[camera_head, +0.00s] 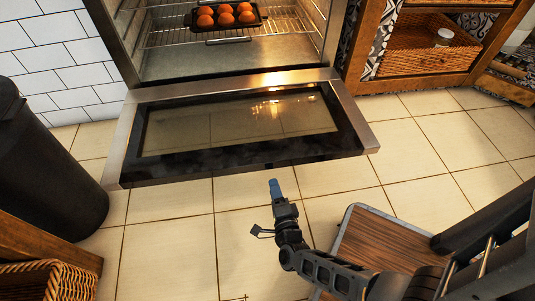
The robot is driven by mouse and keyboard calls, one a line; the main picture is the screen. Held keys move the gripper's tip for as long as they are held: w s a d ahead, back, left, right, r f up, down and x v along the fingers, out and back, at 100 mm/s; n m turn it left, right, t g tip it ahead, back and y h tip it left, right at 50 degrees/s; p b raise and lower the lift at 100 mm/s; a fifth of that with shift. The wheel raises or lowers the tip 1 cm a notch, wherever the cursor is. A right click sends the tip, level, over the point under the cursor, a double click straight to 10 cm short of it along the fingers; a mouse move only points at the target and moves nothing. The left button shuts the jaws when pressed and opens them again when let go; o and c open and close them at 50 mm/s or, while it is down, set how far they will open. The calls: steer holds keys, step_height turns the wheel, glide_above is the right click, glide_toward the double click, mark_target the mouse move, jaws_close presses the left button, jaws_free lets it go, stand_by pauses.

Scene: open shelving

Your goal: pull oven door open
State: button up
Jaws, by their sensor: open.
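The oven door (240,125) is folded down and lies about level in front of the oven (225,60), its inner glass facing up. The oven's inside is in view, with wire racks and a dark tray (228,17) holding several round orange-red items. My gripper (275,188) is just in front of the door's near edge, low over the tiles, and looks apart from the door. It appears narrow from this angle; its jaws are open and nothing shows between them. The door's handle is not visible.
A dark bin (45,165) stands at the left, with a wicker basket (48,280) below it. Wooden shelving with a basket (425,50) is at the upper right. A wood-topped piece (375,245) is at the lower right. Tiled floor (165,255) is clear left of my arm.

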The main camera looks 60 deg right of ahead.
steer(key=shift+f+v, duration=0.2)
steer(key=shift+v, duration=0.7)
steer(key=shift+f+v, duration=0.25)
steer(key=shift+v, duration=0.65)
steer(key=shift+f+v, duration=0.2)
steer(key=shift+v, duration=0.75)
steer(key=shift+w+a, duration=0.15)
steer(key=shift+a, duration=0.05)
steer(key=p+v, duration=0.1)
steer(key=v, duration=0.6)
steer(key=shift+s+a, duration=0.25)
steer(key=shift+a, duration=0.05)
